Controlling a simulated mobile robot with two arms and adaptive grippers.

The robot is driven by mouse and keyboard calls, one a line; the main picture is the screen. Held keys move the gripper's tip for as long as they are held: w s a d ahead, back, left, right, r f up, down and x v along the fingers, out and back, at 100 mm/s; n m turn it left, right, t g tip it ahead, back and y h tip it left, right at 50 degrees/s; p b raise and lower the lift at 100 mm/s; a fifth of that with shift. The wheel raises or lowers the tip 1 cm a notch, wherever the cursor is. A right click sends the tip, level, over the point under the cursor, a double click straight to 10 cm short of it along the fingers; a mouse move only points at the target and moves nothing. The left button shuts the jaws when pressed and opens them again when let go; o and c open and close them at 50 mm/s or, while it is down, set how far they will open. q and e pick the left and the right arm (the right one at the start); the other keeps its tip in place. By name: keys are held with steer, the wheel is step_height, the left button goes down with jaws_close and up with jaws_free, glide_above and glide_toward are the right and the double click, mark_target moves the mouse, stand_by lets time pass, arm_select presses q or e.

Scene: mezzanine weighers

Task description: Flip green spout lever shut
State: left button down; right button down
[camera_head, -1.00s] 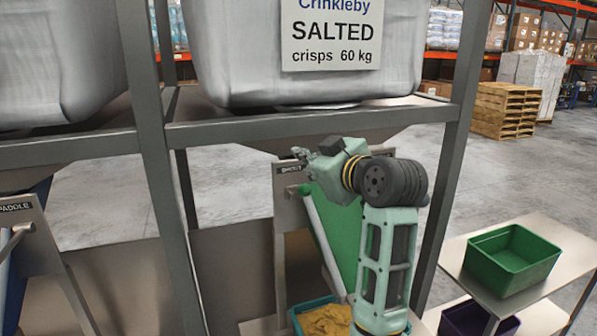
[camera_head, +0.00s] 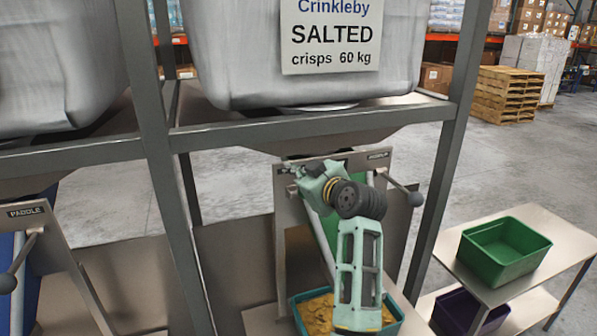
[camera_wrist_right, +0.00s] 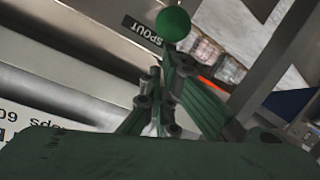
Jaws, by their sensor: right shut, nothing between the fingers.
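The green ball knob (camera_wrist_right: 173,23) of the spout lever shows at the top of the right wrist view, by a plate (camera_wrist_right: 145,30) marked SPOUT. My right gripper (camera_wrist_right: 163,78) is shut and empty, its fingertips just short of the knob in that picture. I cannot tell if they touch it. In the head view my right gripper (camera_head: 304,172) is at the upper left of the weigher's front panel (camera_head: 285,205) and hides the green lever there. The lever's position cannot be told. My left gripper is out of view.
A second lever with a dark knob (camera_head: 415,199) sticks out at the panel's right. A teal tray (camera_head: 398,322) of crisps is below the green chute. Steel posts (camera_head: 440,190) flank the panel. A green crate (camera_head: 503,252) stands on a side table at right.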

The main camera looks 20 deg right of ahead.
steer(key=shift+w+a+f, duration=0.1)
steer(key=shift+w, duration=0.05)
steer(key=s+f+t+y+b, duration=0.1)
steer(key=s+f+t+b, duration=0.1)
steer(key=f+b, duration=0.6)
steer(key=s+f+n+t+b, duration=0.1)
steer(key=f+t+b, duration=0.4)
steer(key=b, duration=1.6)
steer(key=shift+s+f+n+y, duration=0.35)
steer(key=shift+s+f, duration=0.5)
steer(key=shift+f, duration=0.5)
steer(key=shift+f, duration=0.1)
